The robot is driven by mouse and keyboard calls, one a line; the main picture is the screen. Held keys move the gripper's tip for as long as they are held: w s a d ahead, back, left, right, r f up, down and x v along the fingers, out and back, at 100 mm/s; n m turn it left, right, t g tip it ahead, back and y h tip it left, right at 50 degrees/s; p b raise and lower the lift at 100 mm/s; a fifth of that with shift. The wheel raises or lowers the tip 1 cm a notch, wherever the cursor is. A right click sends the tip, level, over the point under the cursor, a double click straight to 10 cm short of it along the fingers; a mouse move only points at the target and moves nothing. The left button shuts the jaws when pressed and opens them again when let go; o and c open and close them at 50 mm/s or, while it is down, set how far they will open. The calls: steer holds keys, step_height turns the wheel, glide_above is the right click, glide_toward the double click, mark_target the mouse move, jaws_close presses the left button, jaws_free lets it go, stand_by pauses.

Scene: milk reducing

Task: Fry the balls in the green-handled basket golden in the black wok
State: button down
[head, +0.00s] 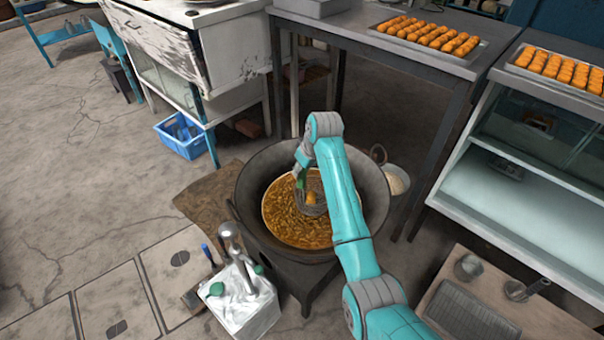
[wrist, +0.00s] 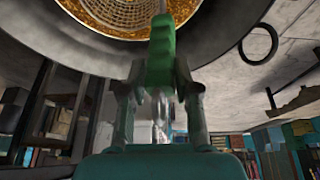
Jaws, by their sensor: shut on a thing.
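The black wok (head: 250,178) is full of bubbling golden-brown oil (head: 290,222). My gripper (head: 301,178) is over the wok, shut on the green handle (wrist: 161,58) of the basket. The wire mesh basket (head: 313,210) is at the oil, right of the wok's middle, with golden-orange balls (head: 311,197) showing in it. I cannot tell how deep it sits. The wrist view shows the mesh (wrist: 125,14) beyond the handle and the dark wok rim (wrist: 225,45). My arm hides part of the wok's right side.
A bowl (head: 397,180) stands right of the wok. A white box with a metal dispenser (head: 240,300) stands at its front left. Trays of orange rolls (head: 475,58) lie on the tables behind. A blue crate (head: 182,140) sits on the floor, back left.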

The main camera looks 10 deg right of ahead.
steer(key=shift+r, duration=4.25)
steer(key=shift+r, duration=2)
